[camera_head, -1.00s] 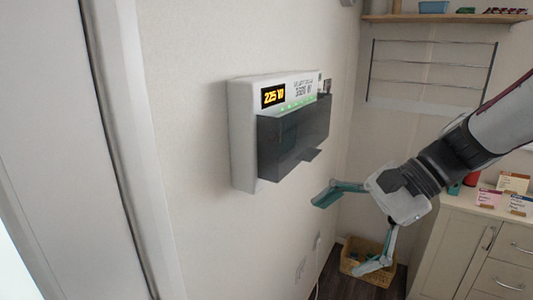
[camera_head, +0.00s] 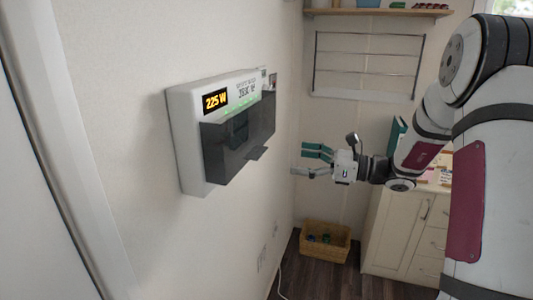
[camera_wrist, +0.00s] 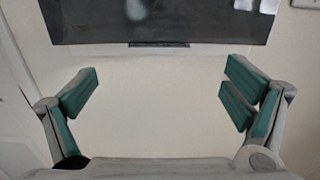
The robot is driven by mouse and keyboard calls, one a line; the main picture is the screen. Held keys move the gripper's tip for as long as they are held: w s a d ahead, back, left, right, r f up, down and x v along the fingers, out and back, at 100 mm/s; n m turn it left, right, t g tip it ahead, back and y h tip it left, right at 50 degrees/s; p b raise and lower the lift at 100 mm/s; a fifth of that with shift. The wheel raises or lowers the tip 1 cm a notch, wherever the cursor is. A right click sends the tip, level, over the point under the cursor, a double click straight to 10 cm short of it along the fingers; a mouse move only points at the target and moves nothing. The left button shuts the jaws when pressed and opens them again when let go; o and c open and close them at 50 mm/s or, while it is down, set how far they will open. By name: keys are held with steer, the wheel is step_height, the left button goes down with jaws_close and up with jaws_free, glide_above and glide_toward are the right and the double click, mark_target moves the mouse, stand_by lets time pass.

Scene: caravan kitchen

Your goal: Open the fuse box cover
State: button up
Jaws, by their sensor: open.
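The fuse box (camera_head: 189,130) is a white case on the wall, with a lit "225 W" display at its upper left. Its dark see-through cover (camera_head: 238,138) is down over the front, with a small lip at its lower edge. The cover fills the top of the wrist view (camera_wrist: 155,20), its lip (camera_wrist: 158,45) at the lower edge. My gripper (camera_head: 312,160) is open and empty, to the right of the cover and apart from it. In the wrist view its teal-padded fingers (camera_wrist: 158,100) are spread wide below the lip, with bare wall between them.
A wire rack (camera_head: 368,65) and a wooden shelf (camera_head: 380,12) are on the far wall. A yellow basket (camera_head: 325,240) stands on the floor below my gripper. A cream cabinet (camera_head: 400,225) stands at the right. The space between gripper and box is clear.

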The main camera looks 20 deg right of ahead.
steer(key=p+x, duration=0.1)
steer(key=x, duration=0.8)
steer(key=shift+a, duration=0.2)
steer(key=shift+w, duration=0.1)
